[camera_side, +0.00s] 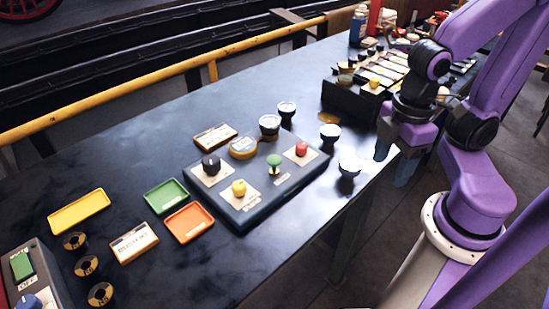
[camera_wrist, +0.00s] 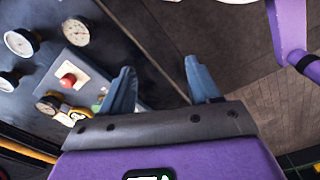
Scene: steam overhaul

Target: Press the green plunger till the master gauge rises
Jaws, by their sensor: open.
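The green plunger (camera_side: 274,161) stands upright on a dark control box (camera_side: 245,215). In the wrist view a bit of green (camera_wrist: 97,106) shows beside my left-hand finger, which hides part of the box. A brass-rimmed gauge (camera_side: 243,147) sits at the box's back edge. Several dark-rimmed gauges (camera_side: 269,122) stand around the box. I cannot tell which is the master gauge, and the needles are too small to read. My gripper (camera_wrist: 158,66) is open and empty. It is beyond the table's right edge, to the right of the plunger and apart from it.
The box also carries a red plunger (camera_side: 301,148), a yellow knob (camera_side: 239,187) and a black knob (camera_side: 211,164). A gauge (camera_side: 349,165) stands near the table edge, between box and gripper. Trays (camera_side: 188,222) lie left. A dark rack (camera_side: 352,100) stands behind.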

